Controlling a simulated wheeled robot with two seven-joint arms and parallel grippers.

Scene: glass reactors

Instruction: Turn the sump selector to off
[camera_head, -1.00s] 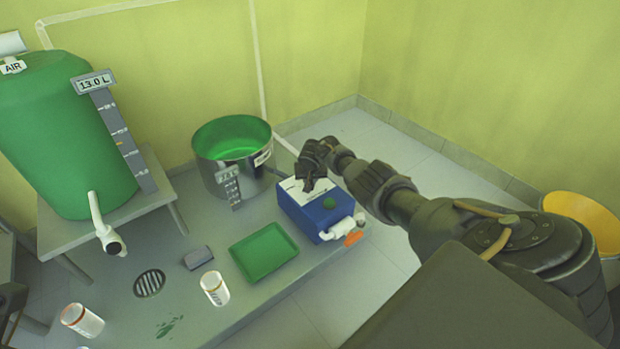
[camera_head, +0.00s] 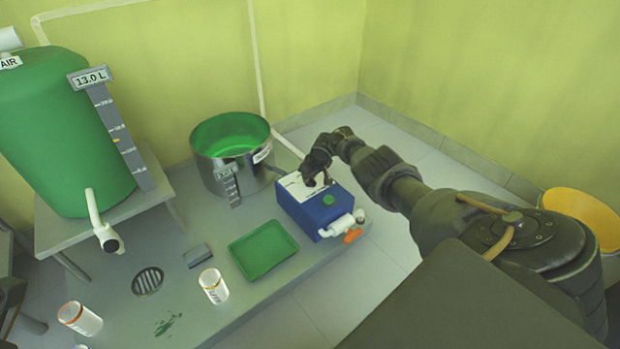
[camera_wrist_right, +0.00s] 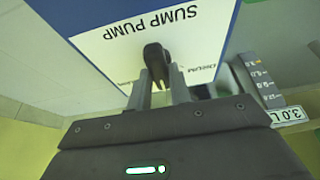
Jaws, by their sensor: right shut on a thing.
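The sump pump (camera_head: 317,207) is a blue box with a white top panel, at the right end of the low grey platform. In the right wrist view its panel (camera_wrist_right: 111,47) reads SUMP PUMP upside down. The black selector knob (camera_wrist_right: 156,61) stands up from this panel. My right gripper (camera_wrist_right: 160,84) is shut on the knob, with one finger on each side. In the head view the gripper (camera_head: 316,178) is over the panel's back part and hides the knob. Which setting the knob points at cannot be read. My left gripper is not in view.
A steel pot (camera_head: 231,160) of green liquid stands just behind and left of the pump. A white outlet with an orange handle (camera_head: 352,236) sticks out at the pump's front right.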

